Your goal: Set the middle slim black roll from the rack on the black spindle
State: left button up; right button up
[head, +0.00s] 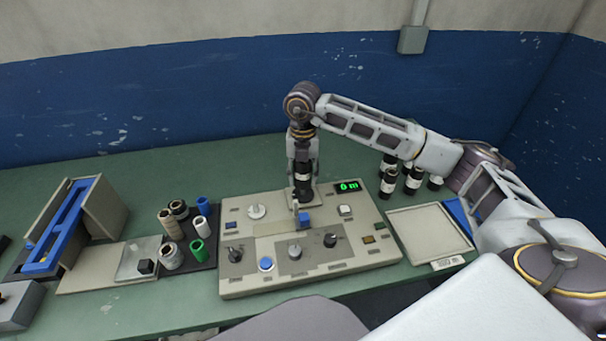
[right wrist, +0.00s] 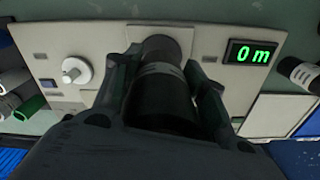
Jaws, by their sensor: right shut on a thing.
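My right gripper (head: 303,172) points down over the back of the control panel and is shut on a slim black roll (head: 302,183) with a pale band. In the right wrist view, the black roll (right wrist: 163,100) stands between the two fingers of the gripper (right wrist: 165,85). The roll is upright above the small plate at the panel's back edge. The black spindle cannot be made out; the roll and gripper cover that spot. More black rolls with white bands (head: 388,183) stand at the back right, partly behind my arm. My left gripper is not in view.
The control panel (head: 350,260) has knobs, buttons and a green "0 m" display (head: 347,187). A shallow tray (head: 430,232) lies to its right. Several white, brown, blue and green spools stand on a dark rack (head: 205,255) to its left. A blue-railed device (head: 65,225) stands far left.

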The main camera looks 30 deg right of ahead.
jog(key=shift+f+b, duration=1.15)
jog(key=shift+f, duration=0.6)
dwell(1.6)
jog(key=o, duration=1.2)
jog(key=o, duration=0.5)
jog(key=shift+r, duration=0.1)
jog(key=shift+r+p, duration=2.55)
jog(key=shift+r, duration=1.4)
